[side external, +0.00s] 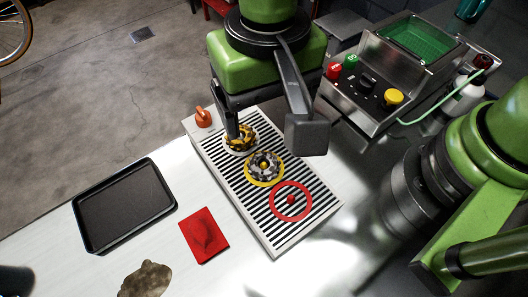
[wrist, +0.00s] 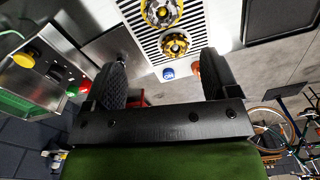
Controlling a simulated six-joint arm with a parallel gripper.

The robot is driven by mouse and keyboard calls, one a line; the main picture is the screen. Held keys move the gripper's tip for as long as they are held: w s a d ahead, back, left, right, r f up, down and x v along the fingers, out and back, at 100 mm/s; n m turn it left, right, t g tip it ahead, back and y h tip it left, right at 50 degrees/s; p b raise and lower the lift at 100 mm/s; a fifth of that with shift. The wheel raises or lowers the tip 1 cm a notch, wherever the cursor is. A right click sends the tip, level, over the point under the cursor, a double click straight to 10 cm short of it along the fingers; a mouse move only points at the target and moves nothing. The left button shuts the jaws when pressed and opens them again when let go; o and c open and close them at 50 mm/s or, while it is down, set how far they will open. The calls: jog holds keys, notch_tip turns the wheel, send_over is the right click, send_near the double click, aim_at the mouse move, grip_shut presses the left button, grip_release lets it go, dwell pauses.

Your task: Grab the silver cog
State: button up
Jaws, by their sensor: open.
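The silver cog (side external: 264,160) sits on a yellow ring on the slotted white rack (side external: 228,184), around a yellow-topped centre. It also shows at the top of the wrist view (wrist: 162,10), partly cut off. A gold-toned cog (side external: 240,138) sits beside it, toward the orange knob; it also shows in the wrist view (wrist: 175,45). My gripper (side external: 270,143) is open and empty, with its fingers spread wide above the rack's far end. In the wrist view my gripper (wrist: 164,65) has both cogs ahead of its fingers. One finger partly overlaps the gold cog in the side view.
A red ring (side external: 274,207) marks the rack's near end, around a red knob (side external: 291,200). An orange knob (side external: 203,118) stands at the far corner. A control box (side external: 372,85) stands right.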

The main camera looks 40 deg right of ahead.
aim_at(263, 162)
jog(key=f, duration=1)
jog(key=shift+s+a+f, duration=0.15)
jog(key=shift+a+f, duration=0.05)
jog(key=shift+a, duration=0.1)
jog(key=shift+c, duration=0.2)
jog(key=c, duration=1)
